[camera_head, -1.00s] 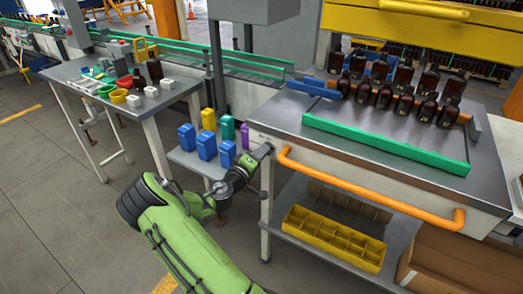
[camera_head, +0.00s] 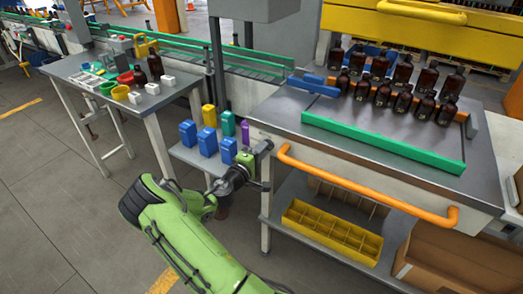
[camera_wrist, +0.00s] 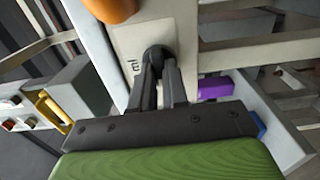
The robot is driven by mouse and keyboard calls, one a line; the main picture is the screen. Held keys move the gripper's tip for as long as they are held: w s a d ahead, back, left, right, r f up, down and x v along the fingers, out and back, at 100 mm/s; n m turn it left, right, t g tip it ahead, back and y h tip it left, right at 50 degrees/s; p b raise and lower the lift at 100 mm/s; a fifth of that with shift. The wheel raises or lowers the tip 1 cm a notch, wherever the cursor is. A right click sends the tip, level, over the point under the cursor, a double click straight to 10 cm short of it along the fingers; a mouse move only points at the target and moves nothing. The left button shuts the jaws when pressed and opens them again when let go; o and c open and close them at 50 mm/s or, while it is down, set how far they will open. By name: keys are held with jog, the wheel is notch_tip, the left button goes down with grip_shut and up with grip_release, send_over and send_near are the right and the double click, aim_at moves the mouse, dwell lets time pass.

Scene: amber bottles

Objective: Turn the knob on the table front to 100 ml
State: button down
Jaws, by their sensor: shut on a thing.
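In the wrist view a dark round knob (camera_wrist: 157,55) sits on the pale front panel of the table (camera_wrist: 182,28). My gripper (camera_wrist: 160,68) is shut on the knob, with its two dark fingers on either side of it. A small printed mark shows on the panel just left of the knob; I cannot read a number. In the head view my gripper (camera_head: 264,170) is at the left end of the table front (camera_head: 340,181). The knob is hidden there behind my gripper.
An orange handle bar (camera_head: 365,190) runs along the table front, right of my gripper. Blue, yellow, green and purple blocks (camera_head: 208,144) stand on a low shelf to the left. Amber bottles (camera_head: 400,95) stand on the table. A yellow divided crate (camera_head: 332,231) is below.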

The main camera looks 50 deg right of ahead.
jog(key=c, duration=1.1)
grip_release()
jog(key=shift+c, duration=0.2)
jog(key=s+a+p, duration=0.1)
jog(key=a, duration=1.4)
jog(key=shift+s+a, duration=0.2)
jog(key=shift+a, duration=0.2)
